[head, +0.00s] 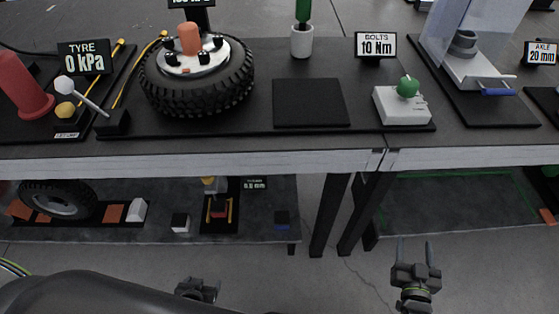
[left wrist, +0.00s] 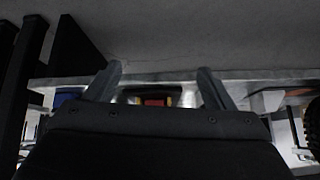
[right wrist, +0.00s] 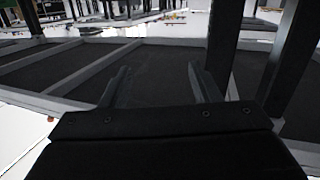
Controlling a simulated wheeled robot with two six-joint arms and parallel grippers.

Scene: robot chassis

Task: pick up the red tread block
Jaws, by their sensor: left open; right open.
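The red tread block (head: 219,209) sits on the lower shelf, in a black stand with yellow uprights beside a small display. In the left wrist view a red patch (left wrist: 155,102), likely the same block, shows between the fingers, partly hidden by my gripper body. My left gripper (left wrist: 159,76) is open and empty, apart from the block. In the head view it (head: 197,288) is low in front of the shelf, partly cut off by my arm. My right gripper (head: 415,247) is open and empty in front of the right table, over the floor.
The upper table (head: 330,155) overhangs the lower shelf (head: 265,225). Table legs (head: 329,215) stand between the left and right shelves. The right lower shelf (head: 450,205) is mostly bare.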

